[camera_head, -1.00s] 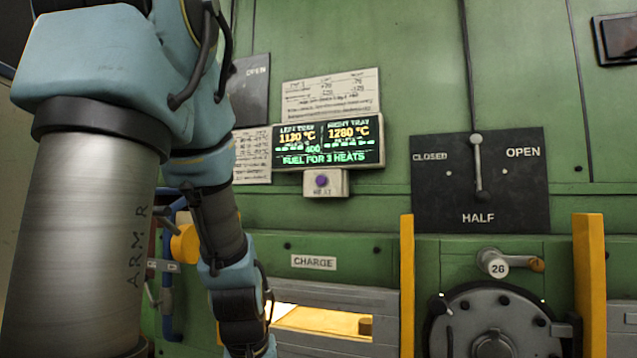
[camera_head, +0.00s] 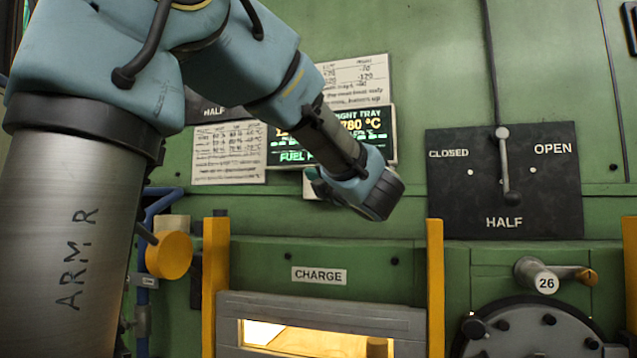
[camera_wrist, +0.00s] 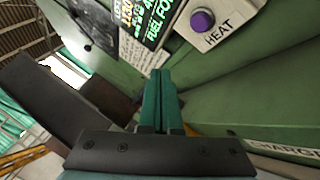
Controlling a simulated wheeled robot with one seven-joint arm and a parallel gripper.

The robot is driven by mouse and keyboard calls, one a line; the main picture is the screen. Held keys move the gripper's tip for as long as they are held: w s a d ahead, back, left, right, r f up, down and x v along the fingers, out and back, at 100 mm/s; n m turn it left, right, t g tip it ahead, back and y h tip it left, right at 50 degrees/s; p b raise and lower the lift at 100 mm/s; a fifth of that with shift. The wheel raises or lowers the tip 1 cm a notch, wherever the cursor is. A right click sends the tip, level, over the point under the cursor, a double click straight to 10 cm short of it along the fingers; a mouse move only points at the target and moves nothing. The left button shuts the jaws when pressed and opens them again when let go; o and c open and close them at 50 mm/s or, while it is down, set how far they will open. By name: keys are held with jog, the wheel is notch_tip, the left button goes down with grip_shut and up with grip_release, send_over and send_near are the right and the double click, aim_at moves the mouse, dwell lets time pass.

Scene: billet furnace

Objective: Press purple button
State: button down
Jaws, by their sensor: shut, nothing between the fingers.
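The purple button (camera_wrist: 202,22) shows in the wrist view, on a pale box (camera_wrist: 222,20) labelled HEAT, at the top right of centre. In the head view my arm hides the button, and only an edge of its box shows under the display. My gripper (camera_wrist: 160,75) is shut and empty, its two teal fingers together in the middle of the wrist view. The fingertips are apart from the button, which lies up and to the right of them in that view. In the head view my wrist hides most of the gripper.
A display (camera_head: 377,140) and paper charts (camera_head: 228,153) are around the button. A lever (camera_head: 505,170) points at HALF on a black plate at right. Below are the glowing CHARGE opening (camera_head: 318,340), yellow posts (camera_head: 435,285) and a handle marked 26 (camera_head: 541,279).

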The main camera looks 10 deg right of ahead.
jog(key=shift+a+r+n, duration=0.1)
jog(key=shift+r+n, duration=0.05)
jog(key=shift+n, duration=0.15)
jog(key=w+d+p, duration=0.3)
jog(key=w+d, duration=0.1)
jog(key=w, duration=0.3)
jog(key=shift+w, duration=0.3)
jog(key=shift+w+d, duration=0.15)
dwell(2.0)
jog(key=shift+w+d, duration=0.15)
jog(key=shift+w, duration=0.1)
